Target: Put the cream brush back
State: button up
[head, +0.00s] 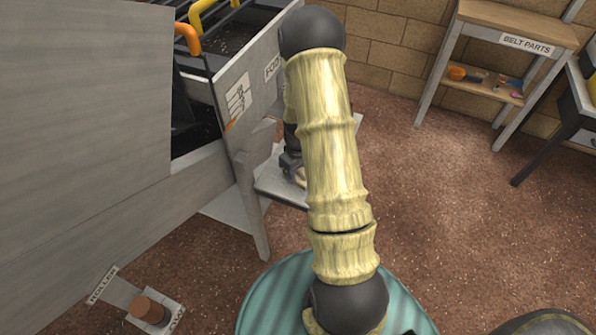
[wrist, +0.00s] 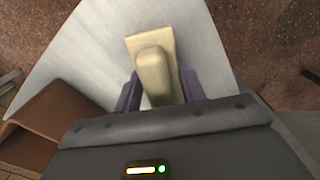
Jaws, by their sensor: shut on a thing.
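The cream brush (wrist: 152,70) shows in the wrist view as a flat cream block with a raised rounded grip. My gripper (wrist: 160,90) is shut on the raised grip, one dark finger on each side. A pale grey surface (wrist: 90,60) lies beneath the brush; I cannot tell whether the brush touches it. In the head view my gripper (head: 292,168) is over a small grey shelf (head: 272,188) at the machine's side, mostly hidden behind my arm. Only a small cream bit of the brush (head: 300,178) shows there.
A brown object (wrist: 50,125) is left of my gripper in the wrist view. The grey machine (head: 90,110) fills the head view's left side. A brown roller (head: 150,310) stands on a floor plate. A "BELT PARTS" bench (head: 515,20) is at the back right. Open floor lies right of my arm.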

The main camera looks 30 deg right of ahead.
jog(key=o, duration=0.9)
jog(key=shift+f, duration=0.1)
notch_tip(320, 180, up, 12)
jog(key=shift+r+p, duration=0.15)
jog(key=shift+p, duration=0.35)
